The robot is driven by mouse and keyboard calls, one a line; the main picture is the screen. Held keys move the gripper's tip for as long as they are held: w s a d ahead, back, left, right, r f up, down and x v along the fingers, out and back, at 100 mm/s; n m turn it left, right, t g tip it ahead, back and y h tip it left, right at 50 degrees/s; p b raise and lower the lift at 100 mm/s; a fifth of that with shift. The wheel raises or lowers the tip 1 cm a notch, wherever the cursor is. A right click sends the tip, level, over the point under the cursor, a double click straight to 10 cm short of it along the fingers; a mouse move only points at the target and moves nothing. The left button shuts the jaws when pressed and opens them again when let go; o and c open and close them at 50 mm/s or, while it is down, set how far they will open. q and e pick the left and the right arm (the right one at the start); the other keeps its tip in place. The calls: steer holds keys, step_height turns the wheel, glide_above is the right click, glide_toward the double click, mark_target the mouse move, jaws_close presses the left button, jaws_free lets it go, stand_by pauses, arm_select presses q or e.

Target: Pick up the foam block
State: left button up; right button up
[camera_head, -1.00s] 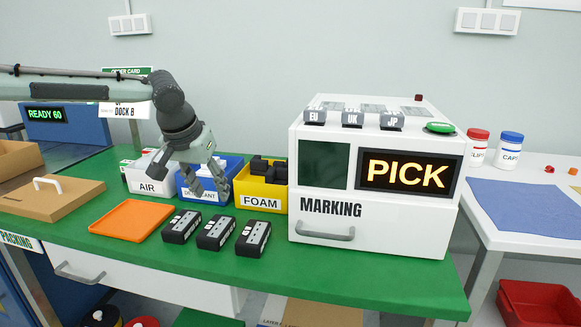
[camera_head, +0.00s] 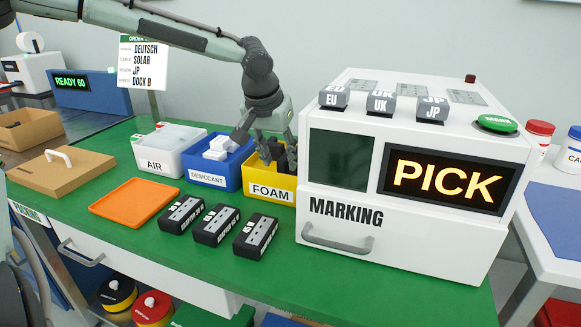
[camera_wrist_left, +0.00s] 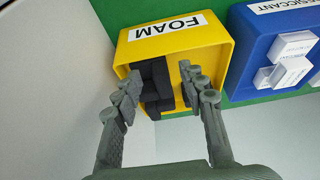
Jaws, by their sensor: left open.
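Black foam blocks (camera_wrist_left: 157,82) lie in the yellow bin labelled FOAM (camera_head: 268,191); the bin also shows in the left wrist view (camera_wrist_left: 213,47). My left gripper (camera_head: 277,160) is over the FOAM bin. In the left wrist view its fingers (camera_wrist_left: 155,90) are open and reach the bin's mouth, one on each side of the dark blocks. Whether the fingers touch a block cannot be told. My right gripper is not in view.
The blue DESICCANT bin (camera_head: 227,181) with white packs stands left of the FOAM bin. The white marking machine (camera_head: 400,235) stands close on its right. Several black devices (camera_head: 213,226) and an orange tray (camera_head: 134,203) lie in front.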

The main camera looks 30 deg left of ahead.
arm_select(q)
steer(key=shift+w+f, duration=0.2)
steer(key=shift+f, duration=0.2)
steer(key=c, duration=0.8)
